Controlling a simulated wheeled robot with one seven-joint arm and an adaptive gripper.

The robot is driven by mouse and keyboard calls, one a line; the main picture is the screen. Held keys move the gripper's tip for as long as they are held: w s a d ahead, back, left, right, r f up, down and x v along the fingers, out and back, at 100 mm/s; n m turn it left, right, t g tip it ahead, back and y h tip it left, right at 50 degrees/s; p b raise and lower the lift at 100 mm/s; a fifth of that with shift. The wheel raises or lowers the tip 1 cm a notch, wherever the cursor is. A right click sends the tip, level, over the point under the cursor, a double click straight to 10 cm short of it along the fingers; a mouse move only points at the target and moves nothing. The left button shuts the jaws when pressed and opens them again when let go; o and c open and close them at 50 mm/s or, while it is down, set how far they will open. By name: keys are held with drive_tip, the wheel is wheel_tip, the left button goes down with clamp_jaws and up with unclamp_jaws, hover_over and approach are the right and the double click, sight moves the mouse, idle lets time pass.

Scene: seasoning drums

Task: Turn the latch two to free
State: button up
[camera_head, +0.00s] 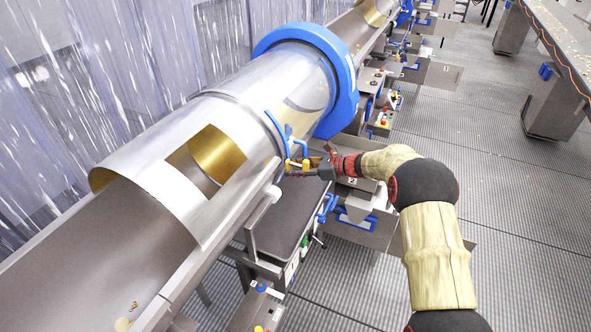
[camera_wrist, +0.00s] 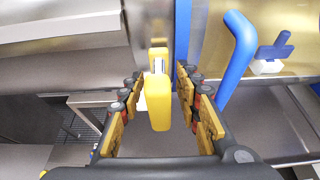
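A yellow latch handle (camera_wrist: 158,100) hangs from a small metal piece in the middle of the wrist view, next to a blue band. My gripper (camera_wrist: 162,106) is open, with one yellow-padded finger on each side of the handle and a visible gap on both sides. In the head view my gripper (camera_head: 305,168) reaches in from the right to the lower side of the steel drum (camera_head: 240,110). Yellow parts cluster at its fingertips there, and I cannot separate latch from finger pads. No number on the latch is readable.
A bent blue handle (camera_wrist: 236,62) stands just right of my right finger, with a blue T-shaped knob (camera_wrist: 275,50) beyond it. A large blue ring (camera_head: 345,75) surrounds the drum's far end. A dark conveyor (camera_head: 290,215) lies below.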

drive_tip(key=shift+d, duration=0.1)
drive_tip(key=v, duration=1.2)
